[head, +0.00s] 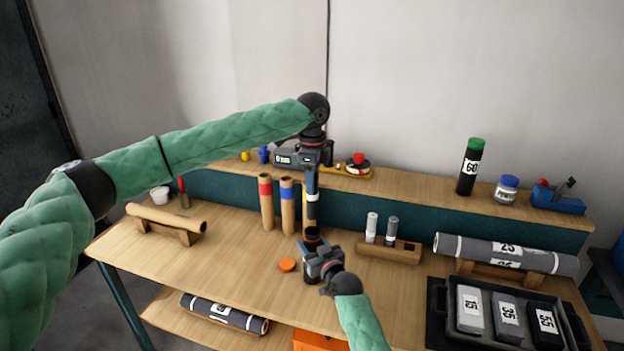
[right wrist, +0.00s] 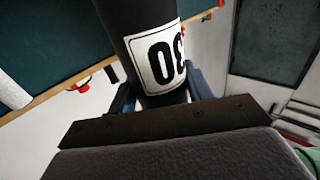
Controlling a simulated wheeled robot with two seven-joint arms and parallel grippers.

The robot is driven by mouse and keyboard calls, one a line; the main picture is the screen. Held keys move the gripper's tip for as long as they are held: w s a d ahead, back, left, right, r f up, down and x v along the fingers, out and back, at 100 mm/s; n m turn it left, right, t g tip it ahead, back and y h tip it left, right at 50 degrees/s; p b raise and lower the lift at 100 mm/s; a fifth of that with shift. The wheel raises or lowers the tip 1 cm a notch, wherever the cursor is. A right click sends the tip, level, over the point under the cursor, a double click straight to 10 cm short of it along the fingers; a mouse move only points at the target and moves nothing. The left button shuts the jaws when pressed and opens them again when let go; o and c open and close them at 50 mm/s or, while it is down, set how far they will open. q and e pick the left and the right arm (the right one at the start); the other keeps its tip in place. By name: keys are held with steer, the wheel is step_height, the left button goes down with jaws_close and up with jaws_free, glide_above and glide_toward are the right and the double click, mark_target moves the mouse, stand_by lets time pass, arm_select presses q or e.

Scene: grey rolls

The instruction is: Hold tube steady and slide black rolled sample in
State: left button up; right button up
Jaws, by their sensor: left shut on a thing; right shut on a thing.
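My left gripper (head: 312,185) points down, shut on a slim dark roll (head: 311,212), the black sample. My fingers hide its upper part. Below it, my right gripper (head: 312,262) is shut on a black tube (head: 312,234) that stands roughly upright, its top under the roll. I cannot tell whether the roll's lower end is above the tube's mouth or just inside it. In the right wrist view the tube (right wrist: 155,25) fills the space between the fingers, and its white label reads 30 upside down.
An orange cap (head: 287,265) lies left of the tube. Cardboard tubes with red (head: 266,205) and blue (head: 288,208) bands stand behind.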

mark_target(312, 214)
stand_by(0.3)
arm_select(q)
steer(key=shift+f, duration=1.85)
steer(key=shift+f, duration=0.3)
steer(key=shift+f, duration=3.2)
steer(key=shift+f, duration=0.2)
steer(key=o, duration=1)
step_height(312, 214, up, 12)
